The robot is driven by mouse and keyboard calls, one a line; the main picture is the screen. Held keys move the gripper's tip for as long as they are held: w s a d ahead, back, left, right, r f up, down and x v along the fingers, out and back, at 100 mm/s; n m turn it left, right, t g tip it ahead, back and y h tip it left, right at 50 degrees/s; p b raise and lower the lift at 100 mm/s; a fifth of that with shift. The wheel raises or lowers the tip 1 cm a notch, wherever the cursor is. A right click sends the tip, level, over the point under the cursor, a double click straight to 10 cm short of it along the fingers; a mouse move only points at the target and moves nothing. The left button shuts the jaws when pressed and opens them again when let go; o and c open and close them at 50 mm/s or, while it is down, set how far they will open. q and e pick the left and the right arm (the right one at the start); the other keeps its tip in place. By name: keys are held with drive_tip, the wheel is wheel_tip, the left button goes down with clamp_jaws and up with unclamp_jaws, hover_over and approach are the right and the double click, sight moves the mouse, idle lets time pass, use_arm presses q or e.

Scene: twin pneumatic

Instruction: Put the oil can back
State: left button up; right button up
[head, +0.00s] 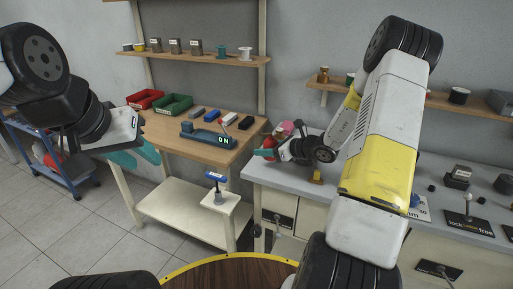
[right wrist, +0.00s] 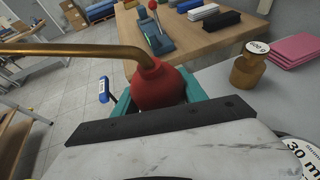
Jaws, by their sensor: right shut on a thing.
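The oil can (right wrist: 158,84) has a round red body and a long brass spout that runs to the left in the right wrist view. My right gripper (right wrist: 158,97) is shut on its red body, with a teal finger on each side. In the head view the right gripper (head: 268,152) is at the left end of the grey bench, beside the wooden table, and its wrist hides most of the can. My left gripper (head: 136,159) is empty, in front of the wooden table's left side, with its teal fingers apart.
The wooden table (head: 182,120) holds red and green bins, coloured blocks and a blue device (head: 207,138) reading "ON". A brass weight (right wrist: 250,67) and pink pads (right wrist: 298,48) are on the grey bench (head: 262,172). A small stand (head: 219,199) holds a blue-handled tool.

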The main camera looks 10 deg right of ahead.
sight(264, 161)
drive_tip(key=shift+w+a, duration=0.15)
drive_tip(key=shift+w, duration=0.4)
drive_tip(key=shift+w+f, duration=0.25)
drive_tip(key=shift+f, duration=1.55)
drive_tip(key=shift+f, duration=0.1)
drive_tip(key=o, duration=1.3)
drive_tip(key=shift+f, duration=0.1)
drive_tip(key=shift+c, duration=0.2)
